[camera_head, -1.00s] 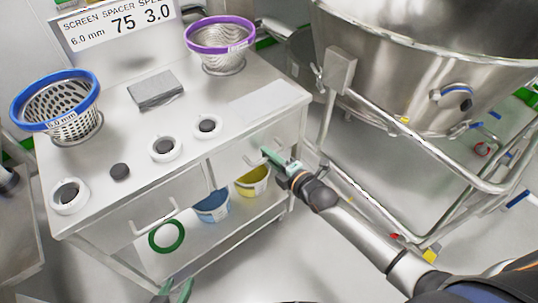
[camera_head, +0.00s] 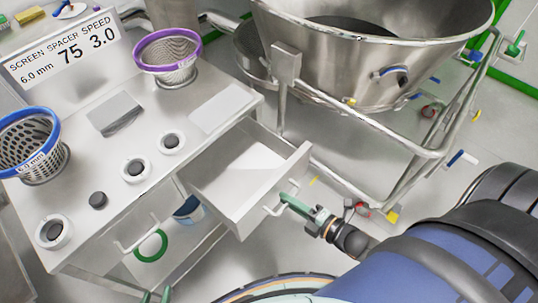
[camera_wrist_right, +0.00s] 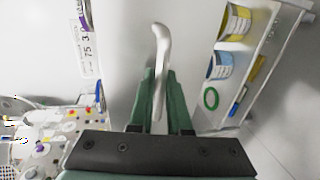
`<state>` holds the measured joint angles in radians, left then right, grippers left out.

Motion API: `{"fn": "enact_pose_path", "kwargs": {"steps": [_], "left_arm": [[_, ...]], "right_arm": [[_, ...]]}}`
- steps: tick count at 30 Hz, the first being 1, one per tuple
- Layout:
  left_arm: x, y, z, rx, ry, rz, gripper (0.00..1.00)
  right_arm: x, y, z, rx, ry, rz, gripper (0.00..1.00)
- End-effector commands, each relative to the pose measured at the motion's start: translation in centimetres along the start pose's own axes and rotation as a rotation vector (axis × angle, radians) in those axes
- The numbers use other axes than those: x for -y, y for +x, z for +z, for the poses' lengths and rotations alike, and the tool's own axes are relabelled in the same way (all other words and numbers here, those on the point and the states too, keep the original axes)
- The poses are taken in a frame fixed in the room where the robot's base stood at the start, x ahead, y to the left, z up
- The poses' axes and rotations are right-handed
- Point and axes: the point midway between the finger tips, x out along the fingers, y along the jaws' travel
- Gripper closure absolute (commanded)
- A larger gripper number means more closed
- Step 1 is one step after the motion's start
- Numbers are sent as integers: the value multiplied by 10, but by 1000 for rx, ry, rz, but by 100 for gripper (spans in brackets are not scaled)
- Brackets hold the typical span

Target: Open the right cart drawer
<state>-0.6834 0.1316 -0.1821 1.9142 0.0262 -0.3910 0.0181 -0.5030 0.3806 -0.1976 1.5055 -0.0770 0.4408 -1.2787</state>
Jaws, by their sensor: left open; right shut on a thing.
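The right cart drawer (camera_head: 236,169) stands pulled well out of the cart, and its pale inside looks empty. My right gripper (camera_head: 284,200) is shut on the right drawer's handle (camera_head: 268,210), in front of the drawer face. The wrist view shows the handle (camera_wrist_right: 161,70) as a light bar between the green fingers of my right gripper (camera_wrist_right: 158,98). The left drawer handle (camera_head: 138,236) is on the cart front, and that drawer is shut. My left gripper (camera_head: 155,296) is open and empty at the bottom edge, mostly cut off.
A green ring (camera_head: 151,245) and a blue bin (camera_head: 188,209) are below. A steel bowl (camera_head: 330,75) on a wheeled frame stands to the right.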

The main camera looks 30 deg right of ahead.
Motion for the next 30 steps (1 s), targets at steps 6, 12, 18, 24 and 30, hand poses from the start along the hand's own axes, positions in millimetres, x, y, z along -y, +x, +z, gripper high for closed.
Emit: {"fn": "enact_pose_path", "kwargs": {"steps": [6, 12, 18, 24, 30], "left_arm": [[-1, -4, -9, -6, 1, 1, 50], [-1, -4, -10, -5, 0, 1, 50], [-1, -4, -9, -4, 1, 2, 50], [-1, -4, -9, -3, 0, 2, 50], [-1, -4, -9, -3, 0, 2, 50]], "right_arm": [[5, -30, 0, 2, 0, 2, 100], [8, -37, 0, 1, 0, 3, 100], [8, -37, 0, 2, 0, 3, 100], [8, -37, 1, 2, 0, 3, 73], [8, -37, 0, 2, 0, 2, 55]]}}
